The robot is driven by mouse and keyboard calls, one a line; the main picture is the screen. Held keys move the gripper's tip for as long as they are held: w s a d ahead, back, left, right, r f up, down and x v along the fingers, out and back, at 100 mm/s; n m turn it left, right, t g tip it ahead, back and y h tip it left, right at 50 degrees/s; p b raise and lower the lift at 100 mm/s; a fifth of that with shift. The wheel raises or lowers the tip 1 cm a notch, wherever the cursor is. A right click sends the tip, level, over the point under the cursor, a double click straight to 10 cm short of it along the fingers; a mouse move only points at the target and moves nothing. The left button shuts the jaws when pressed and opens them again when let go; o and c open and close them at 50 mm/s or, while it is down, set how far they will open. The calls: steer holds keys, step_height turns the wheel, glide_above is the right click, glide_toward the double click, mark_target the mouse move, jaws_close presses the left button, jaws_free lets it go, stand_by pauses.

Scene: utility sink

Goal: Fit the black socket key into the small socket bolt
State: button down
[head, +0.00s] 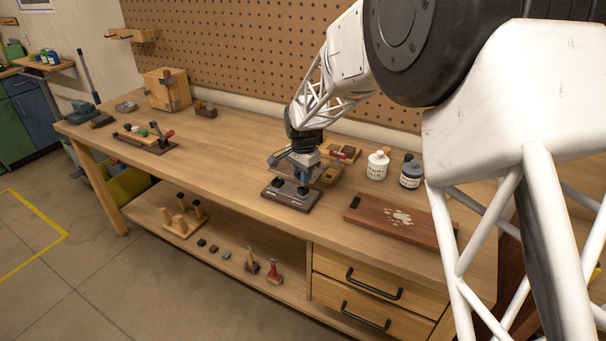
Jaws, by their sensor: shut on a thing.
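My gripper (303,172) is in the middle of the bench, low over a small dark brown block (291,201) with a pale label on its front edge. It is shut on a small dark thing, which I take to be the black socket key; the fingers hide most of it. Dark upright pieces show on top of the block, beneath and beside the fingers. The small socket bolt cannot be made out at this size. I cannot tell whether the key touches or sits in anything on the block.
A wooden piece (328,175) and a red-brown tray (343,152) are close behind my gripper.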

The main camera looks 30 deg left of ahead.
steer(key=shift+f, duration=1.3)
steer(key=c, duration=1)
jaws_free()
steer(key=shift+r, duration=3.85)
